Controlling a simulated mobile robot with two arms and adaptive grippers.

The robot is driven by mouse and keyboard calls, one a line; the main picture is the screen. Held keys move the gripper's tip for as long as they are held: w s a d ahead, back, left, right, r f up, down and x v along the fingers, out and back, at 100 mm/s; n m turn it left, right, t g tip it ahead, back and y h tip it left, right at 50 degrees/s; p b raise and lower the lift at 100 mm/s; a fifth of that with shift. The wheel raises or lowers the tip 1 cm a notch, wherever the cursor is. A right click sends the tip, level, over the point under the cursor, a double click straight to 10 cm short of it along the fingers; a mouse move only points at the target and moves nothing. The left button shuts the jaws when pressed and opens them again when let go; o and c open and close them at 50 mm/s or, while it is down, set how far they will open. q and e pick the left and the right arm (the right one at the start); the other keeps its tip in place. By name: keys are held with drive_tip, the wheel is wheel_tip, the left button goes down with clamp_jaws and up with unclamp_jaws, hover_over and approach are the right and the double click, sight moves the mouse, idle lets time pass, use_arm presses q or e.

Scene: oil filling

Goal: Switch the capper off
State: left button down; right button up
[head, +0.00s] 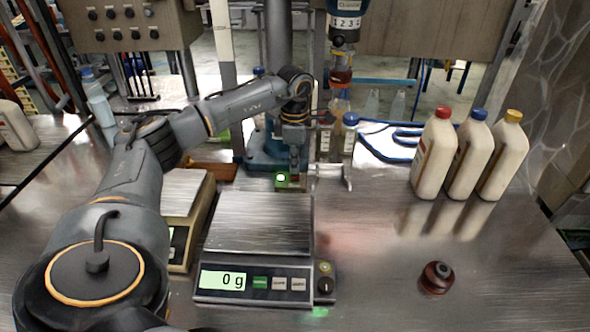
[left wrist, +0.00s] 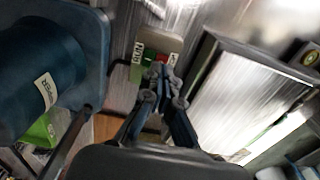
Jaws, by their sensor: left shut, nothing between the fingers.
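The capper stands at the back; its head (head: 343,32) hangs over a bottle, and its blue base (head: 262,150) is partly hidden by my arm. In the left wrist view its blue body (left wrist: 40,75) carries a label. A small switch box (left wrist: 158,45) with a green button (left wrist: 149,56) and a red button (left wrist: 172,58) sits in front of the base. In the head view a green light (head: 281,178) glows on it. My left gripper (head: 295,172) points down at the box, shut and empty; its fingertips (left wrist: 163,76) are close to the buttons, contact unclear. My right gripper is out of view.
A scale (head: 258,222) reading 0 g stands just in front, with another scale (head: 182,192) to its left. Several white bottles with coloured caps (head: 468,150) stand at the right. A dark red cap-like piece (head: 436,277) lies on clear table.

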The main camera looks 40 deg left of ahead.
sight(295, 178)
use_arm(q)
drive_tip(key=shift+f+b, duration=0.6)
drive_tip(key=shift+f, duration=0.65)
idle(0.4)
drive_tip(key=shift+r+p, duration=0.8)
drive_tip(key=shift+r, duration=0.05)
wheel_tip(295, 178, up, 6)
drive_tip(key=p, duration=0.4)
drive_tip(key=shift+f, duration=0.25)
drive_tip(key=shift+f, duration=0.1)
